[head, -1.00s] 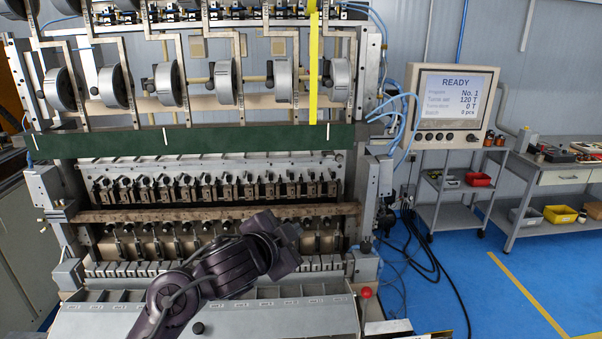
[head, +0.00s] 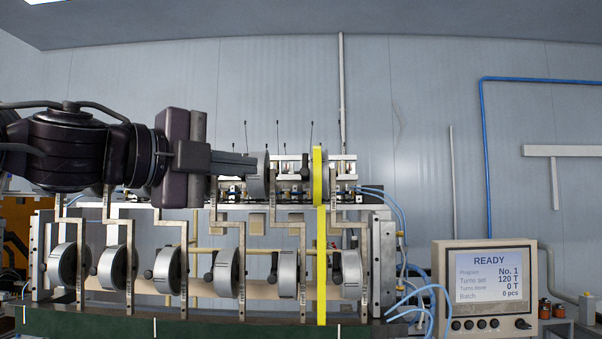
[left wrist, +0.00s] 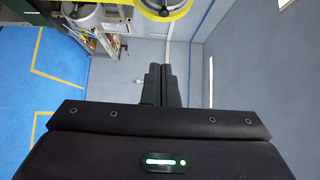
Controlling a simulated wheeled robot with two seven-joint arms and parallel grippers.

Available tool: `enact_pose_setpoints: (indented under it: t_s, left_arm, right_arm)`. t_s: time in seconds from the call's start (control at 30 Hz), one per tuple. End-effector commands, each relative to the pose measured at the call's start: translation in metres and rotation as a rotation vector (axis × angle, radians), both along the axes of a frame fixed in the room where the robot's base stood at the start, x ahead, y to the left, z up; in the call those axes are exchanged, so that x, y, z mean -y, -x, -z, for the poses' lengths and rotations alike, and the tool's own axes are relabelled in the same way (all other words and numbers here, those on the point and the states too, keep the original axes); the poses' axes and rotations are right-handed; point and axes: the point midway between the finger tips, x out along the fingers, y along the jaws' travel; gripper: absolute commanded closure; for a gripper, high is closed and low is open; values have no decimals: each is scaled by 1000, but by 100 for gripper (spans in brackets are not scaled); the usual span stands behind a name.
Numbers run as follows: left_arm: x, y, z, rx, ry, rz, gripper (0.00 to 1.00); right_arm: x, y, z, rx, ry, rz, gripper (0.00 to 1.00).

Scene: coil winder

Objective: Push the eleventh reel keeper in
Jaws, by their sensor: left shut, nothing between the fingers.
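My left gripper (head: 252,163) is raised at the upper row of reels in the head view, its shut, empty fingers pointing right. A grey upper reel (head: 264,176) is at its fingertips; whether they touch I cannot tell. A dark keeper-like piece (head: 305,170) shows to the right, left of another upper reel (head: 325,172) partly covered by a yellow strip (head: 321,235). Which keeper is the eleventh I cannot tell; my arm hides the upper row's left part. In the left wrist view the shut fingers (left wrist: 163,70) point toward empty space, with a reel (left wrist: 82,14) above left. My right gripper is out of view.
A lower row of reels with dark knobs, such as this reel (head: 286,274), hangs below between metal brackets (head: 303,220). A READY display (head: 489,276) stands at the right. Thin upright wires rise behind the upper row. Space above the machine is clear.

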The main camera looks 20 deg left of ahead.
Motion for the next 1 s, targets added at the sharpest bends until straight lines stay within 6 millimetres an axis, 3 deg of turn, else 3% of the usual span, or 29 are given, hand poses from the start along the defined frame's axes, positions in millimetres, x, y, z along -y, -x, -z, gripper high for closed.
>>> enact_pose_setpoints:
  t_s: [0.47,0.67,1.0]
  left_arm:
    - [1,-2,-3,0,-1,0,100]
    - [17,-29,-6,-3,-2,1,100]
    - [46,-92,-7,-5,1,-2,100]
  right_arm:
    - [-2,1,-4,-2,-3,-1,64]
    - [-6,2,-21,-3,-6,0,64]
    - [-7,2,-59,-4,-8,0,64]
